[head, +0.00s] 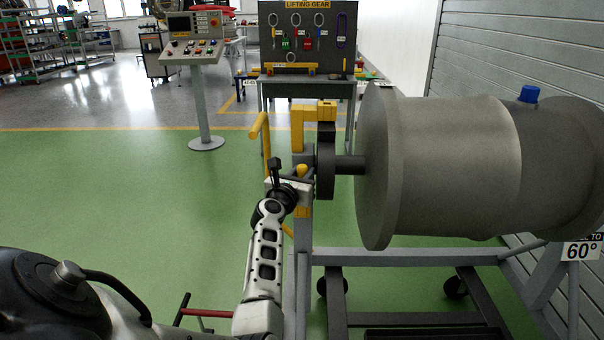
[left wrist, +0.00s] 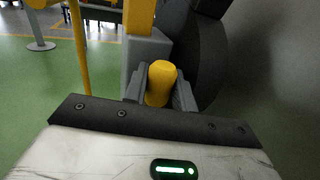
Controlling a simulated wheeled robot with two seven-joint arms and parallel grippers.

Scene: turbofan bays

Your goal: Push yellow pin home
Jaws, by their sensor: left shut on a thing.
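The yellow pin (left wrist: 161,83) shows in the left wrist view as a short rounded yellow cylinder between my left gripper's fingers. My left gripper (left wrist: 160,92) is shut on it, one grey finger on each side. In the head view the pin's end (head: 302,170) shows small and partly hidden by my left gripper (head: 296,178). The gripper is at the stand's upright, beside the dark round hub (head: 325,160) at the end of the large grey engine body (head: 440,160). How deep the pin sits is hidden. My right gripper is not in view.
A yellow handle bar (head: 258,132) and yellow bracket (head: 298,128) stand close to the left gripper. The grey stand frame (head: 410,262) lies below the engine. A control pedestal (head: 200,95) and lifting gear board (head: 308,38) are farther back.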

